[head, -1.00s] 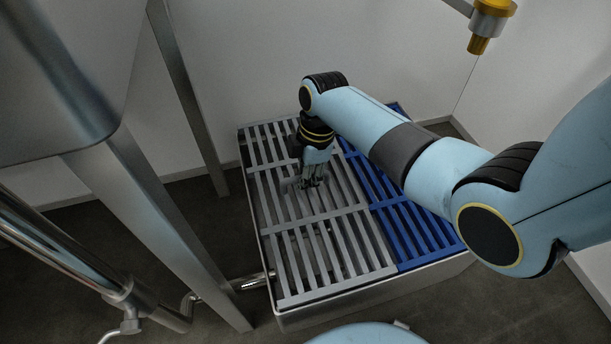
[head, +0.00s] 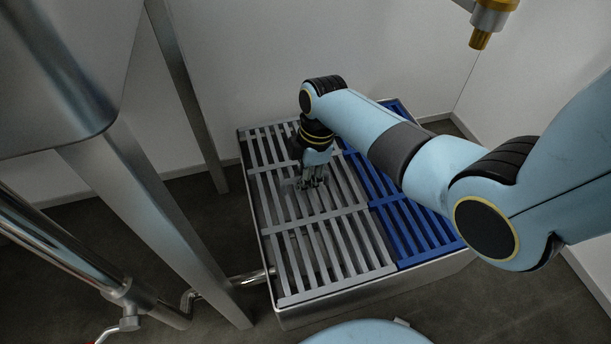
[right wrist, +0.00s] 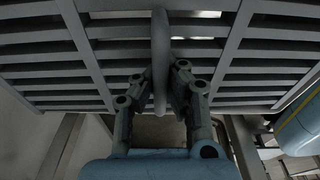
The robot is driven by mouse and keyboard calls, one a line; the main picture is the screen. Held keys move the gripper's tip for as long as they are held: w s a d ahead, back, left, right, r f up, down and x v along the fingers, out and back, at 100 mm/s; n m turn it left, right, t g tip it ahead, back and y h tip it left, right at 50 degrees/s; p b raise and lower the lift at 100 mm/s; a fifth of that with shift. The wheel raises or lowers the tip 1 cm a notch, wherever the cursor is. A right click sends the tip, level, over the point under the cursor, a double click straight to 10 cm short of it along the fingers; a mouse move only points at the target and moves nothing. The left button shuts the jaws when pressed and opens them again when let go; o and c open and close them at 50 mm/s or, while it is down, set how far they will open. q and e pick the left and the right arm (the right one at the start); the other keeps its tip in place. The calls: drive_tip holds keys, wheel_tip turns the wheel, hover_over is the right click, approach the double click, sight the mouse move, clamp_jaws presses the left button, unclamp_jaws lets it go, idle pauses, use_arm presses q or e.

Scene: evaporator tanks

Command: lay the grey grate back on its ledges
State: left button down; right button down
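The grey grate (head: 318,219) lies level over the left part of the steel tank (head: 375,295). Its edges look close to the tank rim, but I cannot tell whether it rests on the ledges, which are hidden. My right gripper (head: 313,182) points down at the grate's middle. In the right wrist view, the fingers of my right gripper (right wrist: 161,80) are on both sides of the grate's raised bar handle (right wrist: 160,50) and look closed on it. The grey slats (right wrist: 258,70) spread out behind. My left gripper is not in view.
A blue grate (head: 408,220) covers the tank's right part, directly beside the grey one. Steel posts (head: 187,95) and pipes (head: 70,250) stand to the left. A yellow-tipped nozzle (head: 481,38) hangs at the upper right. White walls close off the back.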

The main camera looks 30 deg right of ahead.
drive_tip(key=shift+w+f, duration=0.1)
drive_tip(key=c, duration=1.4)
unclamp_jaws()
wheel_tip(320, 180, up, 12)
drive_tip(key=d, duration=0.1)
drive_tip(key=shift+s+d, duration=0.3)
drive_tip(key=shift+d, duration=0.05)
drive_tip(key=shift+f, duration=0.1)
